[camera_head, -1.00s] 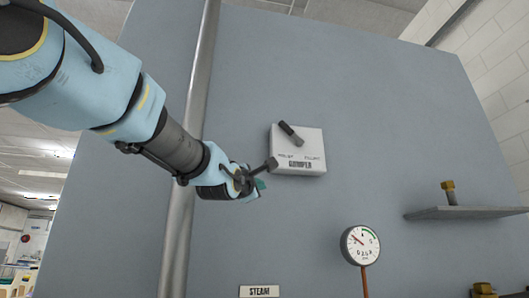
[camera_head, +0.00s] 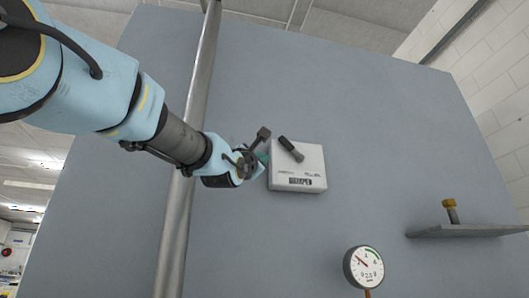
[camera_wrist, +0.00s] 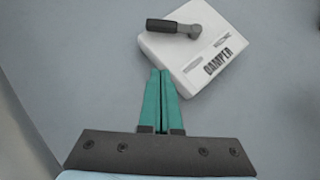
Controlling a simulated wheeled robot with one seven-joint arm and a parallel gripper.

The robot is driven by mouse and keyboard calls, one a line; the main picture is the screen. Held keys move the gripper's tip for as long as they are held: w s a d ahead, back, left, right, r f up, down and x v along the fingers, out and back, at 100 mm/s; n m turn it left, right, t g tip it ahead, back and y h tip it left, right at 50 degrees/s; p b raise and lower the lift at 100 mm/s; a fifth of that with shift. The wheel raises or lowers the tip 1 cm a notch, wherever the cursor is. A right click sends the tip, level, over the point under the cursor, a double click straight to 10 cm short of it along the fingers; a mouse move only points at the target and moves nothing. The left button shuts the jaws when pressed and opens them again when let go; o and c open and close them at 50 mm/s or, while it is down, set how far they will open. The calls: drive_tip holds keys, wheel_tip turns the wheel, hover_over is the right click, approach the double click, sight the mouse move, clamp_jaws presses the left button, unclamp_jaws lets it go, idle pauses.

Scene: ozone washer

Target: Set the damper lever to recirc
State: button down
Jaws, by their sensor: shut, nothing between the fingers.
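The damper box (camera_head: 297,172) is a white box on the grey-blue wall panel, and it also shows in the wrist view (camera_wrist: 211,53). Its dark lever (camera_head: 291,149) tilts up and to the left from its pivot in the head view. In the wrist view the lever (camera_wrist: 172,26) points left from a round pivot. The small position labels are too blurred to read. My gripper (camera_wrist: 161,74) has green fingers closed together and empty. Its tips are at the box's lower left edge in the wrist view, apart from the lever. In the head view my gripper (camera_head: 262,158) is just left of the box.
A vertical metal pipe (camera_head: 188,150) runs behind my arm, left of the box. A round gauge (camera_head: 364,267) is below right. A shelf (camera_head: 466,231) with a brass-topped bolt (camera_head: 450,210) sticks out at the right. The panel above the box is clear.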

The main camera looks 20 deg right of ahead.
sight(274, 153)
drive_tip(key=p+x, duration=0.2)
drive_tip(key=x, duration=0.2)
drive_tip(key=p+x, duration=0.2)
drive_tip(key=x, duration=0.1)
drive_tip(key=shift+w+d+r, duration=0.1)
drive_tip(key=shift+w+r, duration=0.05)
drive_tip(key=shift+r, duration=0.25)
drive_tip(key=shift+s+d+r+p, duration=0.3)
drive_tip(key=shift+d+r+p, duration=0.5)
drive_tip(key=shift+p, duration=0.1)
drive_tip(key=shift+d+r+p, duration=0.2)
drive_tip(key=shift+d+p, duration=0.15)
drive_tip(key=shift+d, duration=0.15)
